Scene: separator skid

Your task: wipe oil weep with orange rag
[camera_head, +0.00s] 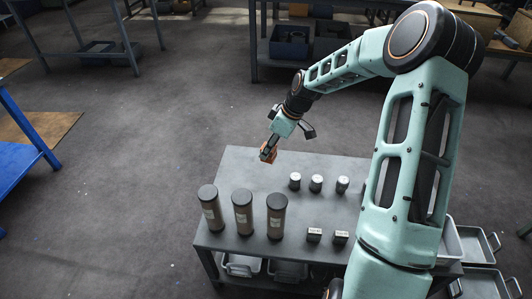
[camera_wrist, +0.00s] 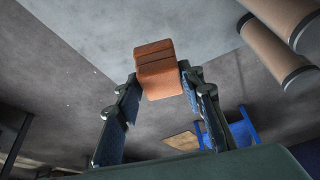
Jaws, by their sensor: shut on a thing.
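My gripper (camera_head: 270,147) is shut on the orange rag (camera_head: 267,153), a small folded orange block. It holds the rag above the far left part of the grey table (camera_head: 240,172). In the wrist view the rag (camera_wrist: 157,70) sits between the two fingertips of my gripper (camera_wrist: 158,82), with the table top and floor behind it. I cannot tell whether the rag touches the table. No oil weep can be made out in either view.
Several brown cylinders with dark caps (camera_head: 243,212) stand at the table's front left. Several small white-topped cans (camera_head: 316,183) and two small dark blocks (camera_head: 314,235) stand to the right. Grey trays (camera_head: 473,245) lie at the right. A blue table (camera_head: 25,135) is at far left.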

